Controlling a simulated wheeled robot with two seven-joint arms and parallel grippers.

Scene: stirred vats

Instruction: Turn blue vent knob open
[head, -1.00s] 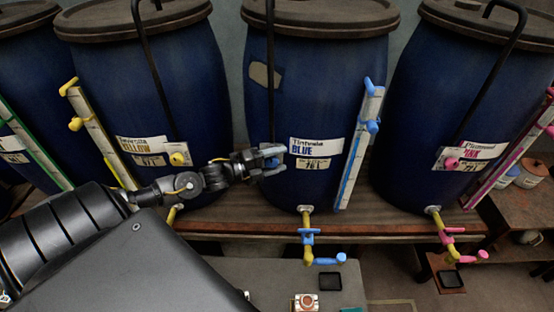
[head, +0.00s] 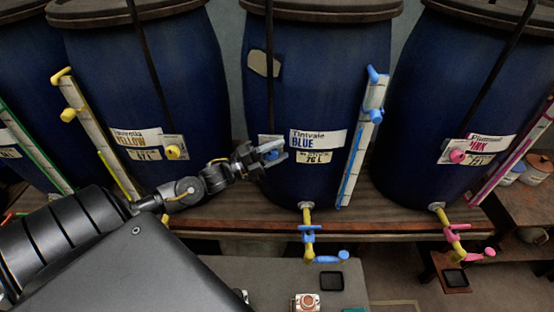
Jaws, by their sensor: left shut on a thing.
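The blue-marked vat (head: 320,85) stands in the middle, with a label reading Tintvale BLUE. The blue vent knob (head: 267,140) is on a small plate left of that label, and my gripper hides most of it. My left gripper (head: 275,151) is at the front of the vat and is shut on the knob. The knob's exact turn angle cannot be told behind the fingers. My right gripper is not in view.
A yellow vat (head: 150,80) and a pink vat (head: 450,85) flank the blue one on a wooden shelf (head: 250,218). A blue-fitted gauge (head: 362,145) is right of the label. A blue-handled tap (head: 308,235) juts out below.

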